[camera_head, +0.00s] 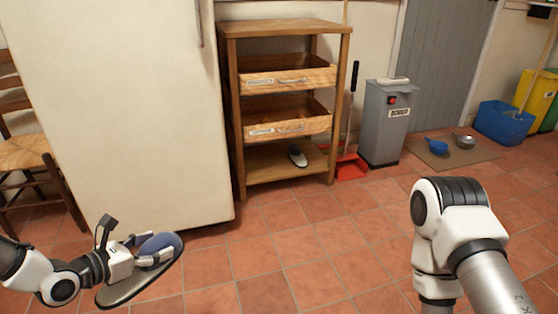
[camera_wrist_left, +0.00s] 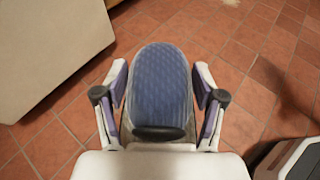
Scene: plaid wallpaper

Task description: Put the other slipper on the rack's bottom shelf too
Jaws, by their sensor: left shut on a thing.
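My left gripper (camera_head: 150,253) is shut on a blue-topped slipper (camera_head: 168,266) with a pale sole edge, held above the tiled floor at the lower left. In the left wrist view the slipper (camera_wrist_left: 158,88) sits between the two fingers of the gripper (camera_wrist_left: 160,100). The wooden rack (camera_head: 283,28) stands ahead, right of the white fridge-like cabinet. Another slipper (camera_head: 298,157), dark and white, lies on its bottom shelf (camera_head: 265,167), toward the right of the middle. My right arm shows at the lower right, but its gripper is out of view.
The tall white cabinet (camera_head: 120,110) stands left of the rack, with a chair (camera_head: 30,150) beside it. A red dustpan (camera_head: 351,167) and grey bin (camera_head: 388,125) stand right of the rack. Open floor (camera_head: 290,235) lies in front of the rack.

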